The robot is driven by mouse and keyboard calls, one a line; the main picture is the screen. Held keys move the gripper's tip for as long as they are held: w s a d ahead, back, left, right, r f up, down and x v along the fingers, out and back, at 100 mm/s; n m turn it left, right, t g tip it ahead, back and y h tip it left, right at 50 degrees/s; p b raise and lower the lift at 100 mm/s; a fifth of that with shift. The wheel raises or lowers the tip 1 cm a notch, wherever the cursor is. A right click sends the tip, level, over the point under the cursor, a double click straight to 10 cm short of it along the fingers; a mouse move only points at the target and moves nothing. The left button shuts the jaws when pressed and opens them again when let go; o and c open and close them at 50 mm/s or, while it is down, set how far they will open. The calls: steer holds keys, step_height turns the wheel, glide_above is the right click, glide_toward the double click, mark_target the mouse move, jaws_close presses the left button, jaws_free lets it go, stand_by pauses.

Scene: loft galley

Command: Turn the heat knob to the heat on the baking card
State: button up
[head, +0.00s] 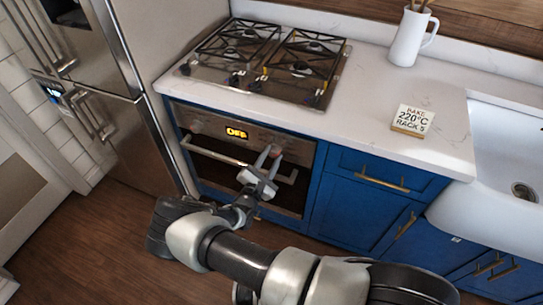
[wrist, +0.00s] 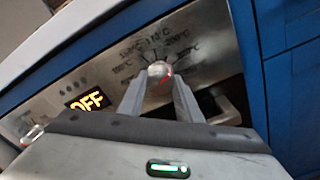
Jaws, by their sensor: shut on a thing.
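The baking card (head: 412,120) stands on the white counter and reads BAKE 220°C RACK 5. The oven (head: 243,165) is built in under the hob, and its display (head: 236,133) reads OFF in orange; the display (wrist: 87,101) shows in the wrist view too. The round silver heat knob (wrist: 158,70) has a red mark at its lower right.
The oven door handle (head: 215,154) runs just below the panel, close to my gripper. A second knob (wrist: 33,132) sits left of the display. Blue cabinets (head: 365,195) stand to the right, a steel fridge (head: 120,80) to the left. The wooden floor (head: 100,235) is clear.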

steer(key=shift+m, duration=0.6)
steer(key=o, duration=1)
steer(key=shift+o, duration=0.2)
steer(key=v, duration=1.7)
steer(key=shift+s, duration=0.2)
steer(key=shift+a, duration=0.1)
